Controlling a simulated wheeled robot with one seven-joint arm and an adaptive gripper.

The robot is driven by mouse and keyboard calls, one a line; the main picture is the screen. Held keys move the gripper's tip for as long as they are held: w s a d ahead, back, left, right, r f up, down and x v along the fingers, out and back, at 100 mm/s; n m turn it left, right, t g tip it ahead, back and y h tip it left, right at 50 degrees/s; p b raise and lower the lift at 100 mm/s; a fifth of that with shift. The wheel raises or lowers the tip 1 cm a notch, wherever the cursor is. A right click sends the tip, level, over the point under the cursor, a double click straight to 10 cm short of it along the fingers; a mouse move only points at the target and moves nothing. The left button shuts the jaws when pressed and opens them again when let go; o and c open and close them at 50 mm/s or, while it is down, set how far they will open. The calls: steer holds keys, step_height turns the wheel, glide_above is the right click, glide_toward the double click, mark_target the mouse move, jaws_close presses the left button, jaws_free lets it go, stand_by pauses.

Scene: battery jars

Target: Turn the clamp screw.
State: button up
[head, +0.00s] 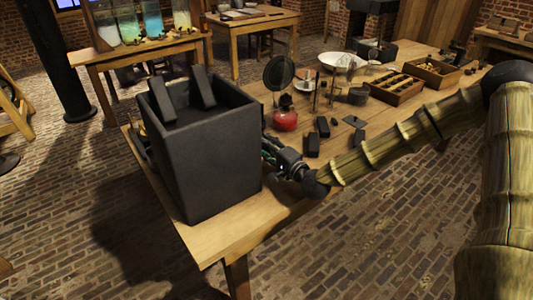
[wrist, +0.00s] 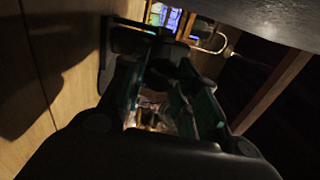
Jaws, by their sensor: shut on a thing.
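A large dark box-shaped jar (head: 215,155) stands at the near left end of the wooden table, with two dark plates (head: 203,88) sticking up from its open top. My gripper (head: 268,150) is low beside the jar's right side, its tips partly behind the jar's edge. In the wrist view the fingers (wrist: 163,60) are shut on a small dark part at their tips, which seems to be the clamp screw. Its shape is too dark and covered to make out. A curved brass-coloured wire or rod (wrist: 221,43) shows just beyond the tips.
Behind my gripper are a red pot (head: 285,121), small dark blocks (head: 313,145), a round dark disc (head: 279,72) and wooden trays (head: 397,89). The table's (head: 222,243) front edge is bare. A table with coloured glass jars (head: 152,20) stands at the back left.

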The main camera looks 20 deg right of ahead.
steer(key=m+b, duration=0.4)
steer(key=shift+f, duration=0.35)
steer(key=shift+r+m+b, duration=0.15)
steer(key=shift+m+b, duration=1.45)
steer(key=shift+b, duration=0.05)
steer(key=o, duration=1)
steer(key=shift+v, duration=6)
steer(key=shift+r, duration=0.1)
